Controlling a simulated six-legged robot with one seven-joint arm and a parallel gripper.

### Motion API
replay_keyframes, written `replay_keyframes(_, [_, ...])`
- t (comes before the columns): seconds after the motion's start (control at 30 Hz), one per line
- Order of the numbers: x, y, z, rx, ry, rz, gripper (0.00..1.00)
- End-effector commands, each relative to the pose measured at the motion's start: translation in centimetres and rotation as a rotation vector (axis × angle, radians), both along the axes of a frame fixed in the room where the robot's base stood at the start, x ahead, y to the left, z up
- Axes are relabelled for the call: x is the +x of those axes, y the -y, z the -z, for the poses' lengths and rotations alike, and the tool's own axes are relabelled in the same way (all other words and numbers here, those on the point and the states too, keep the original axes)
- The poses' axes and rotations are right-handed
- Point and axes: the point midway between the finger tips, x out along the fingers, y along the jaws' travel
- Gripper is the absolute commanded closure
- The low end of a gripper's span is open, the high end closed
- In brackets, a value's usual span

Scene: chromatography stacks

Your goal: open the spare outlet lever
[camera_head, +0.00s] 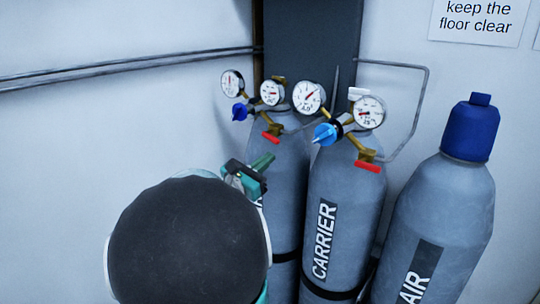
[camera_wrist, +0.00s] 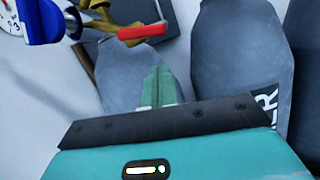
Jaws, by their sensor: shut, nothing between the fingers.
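Two red outlet levers show on the brass regulators. The left lever (camera_head: 271,137) sits on the left grey cylinder (camera_head: 287,165), whose label is mostly hidden by my arm, so I cannot read it as the spare. This red lever also shows in the wrist view (camera_wrist: 143,32), lying across the end of a brass stem. The right red lever (camera_head: 368,166) belongs to the cylinder marked CARRIER (camera_head: 345,200). My gripper (camera_head: 267,160) is shut and empty, its green fingers just below the left lever in the picture. In the wrist view the fingertips (camera_wrist: 157,72) appear apart from it.
Blue knobs (camera_head: 240,112) (camera_head: 326,134) and round gauges (camera_head: 308,97) crowd around both levers. A blue-capped AIR cylinder (camera_head: 445,210) stands at the right. Thin pipes (camera_head: 130,68) run along the wall. Dark straps (camera_head: 333,292) cross the cylinders low down. Open space lies at the left.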

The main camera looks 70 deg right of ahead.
Motion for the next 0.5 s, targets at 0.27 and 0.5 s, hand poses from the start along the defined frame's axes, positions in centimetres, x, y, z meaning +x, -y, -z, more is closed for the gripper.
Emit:
replay_keyframes(0.27, [2.6,-2.8,1.7,-0.001,-0.001,-0.006,1.0])
replay_keyframes(0.5, [4.9,-6.8,2.8,0.0,-0.002,-0.005,1.0])
